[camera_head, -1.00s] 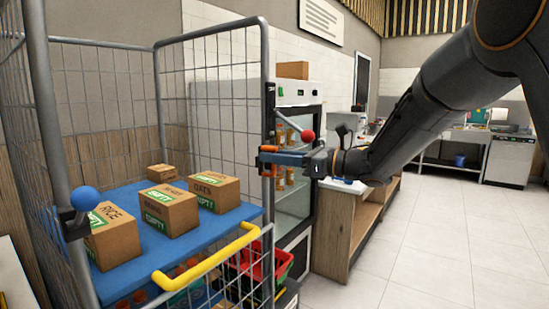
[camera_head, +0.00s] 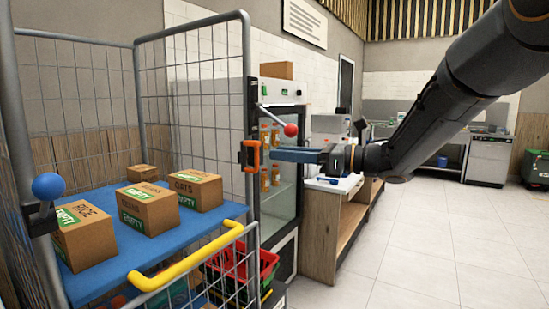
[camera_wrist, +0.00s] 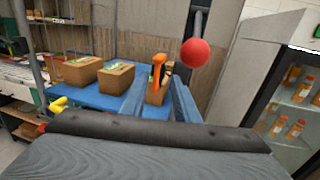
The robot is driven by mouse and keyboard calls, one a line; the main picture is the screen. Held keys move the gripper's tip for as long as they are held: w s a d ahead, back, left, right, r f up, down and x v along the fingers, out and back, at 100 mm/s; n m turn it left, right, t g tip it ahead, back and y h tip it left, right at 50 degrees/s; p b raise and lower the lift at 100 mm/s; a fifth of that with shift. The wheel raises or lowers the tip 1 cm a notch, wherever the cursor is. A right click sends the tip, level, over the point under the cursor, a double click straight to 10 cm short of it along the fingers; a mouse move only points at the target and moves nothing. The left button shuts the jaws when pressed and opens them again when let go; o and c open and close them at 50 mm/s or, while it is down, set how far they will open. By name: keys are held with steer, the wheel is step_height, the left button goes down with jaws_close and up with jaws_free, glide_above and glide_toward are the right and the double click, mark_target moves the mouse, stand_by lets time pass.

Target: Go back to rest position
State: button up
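My gripper (camera_head: 274,154) is at the right of the roll cage in the head view, with its blue fingers pointing left. In the wrist view its two fingers (camera_wrist: 158,100) are spread apart with nothing held between them. An orange latch handle (camera_head: 250,155) is on the cage's right post, just beyond the fingertips and apart from them. It also shows in the wrist view (camera_wrist: 158,70). A lever with a red ball (camera_head: 290,130) stands above the gripper.
The cage's blue shelf (camera_head: 95,283) holds several cardboard boxes. A blue ball knob (camera_head: 48,186) and a yellow handle (camera_head: 185,265) are at its front. A glass-door fridge (camera_head: 280,200) and wooden counter (camera_head: 322,230) stand behind. The tiled floor (camera_head: 430,240) at right is clear.

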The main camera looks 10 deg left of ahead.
steer(key=shift+d, duration=0.1)
steer(key=w+d+f+m+t+h, duration=0.4)
steer(key=d+m+t, duration=0.15)
steer(key=m, duration=0.45)
steer(key=w+d+f+m+t+h, duration=0.3)
steer(key=w+d+f+m+t, duration=0.15)
steer(key=d+m, duration=0.35)
steer(key=s+d+f+m+g+h, duration=0.1)
steer(key=s+d+f+m+h, duration=0.3)
steer(key=d+f+m+h, duration=0.85)
steer(key=s+d+f+m+g+y, duration=0.1)
steer(key=s+d+f+m+g, duration=0.15)
steer(key=s+m, duration=0.35)
steer(key=s+d+f+m+g+y, duration=0.1)
steer(key=s+d+f+m+g, duration=0.1)
steer(key=s+d+f+m, duration=0.35)
steer(key=s+f+m+g, duration=0.2)
steer(key=s+m, duration=0.3)
steer(key=s, duration=0.4)
steer(key=s+f+m+g, duration=0.1)
steer(key=s+m+g, duration=0.3)
steer(key=s, duration=0.5)
steer(key=shift+a+f+m, duration=0.25)
steer(key=shift+f+m, duration=0.1)
steer(key=shift+m, duration=0.45)
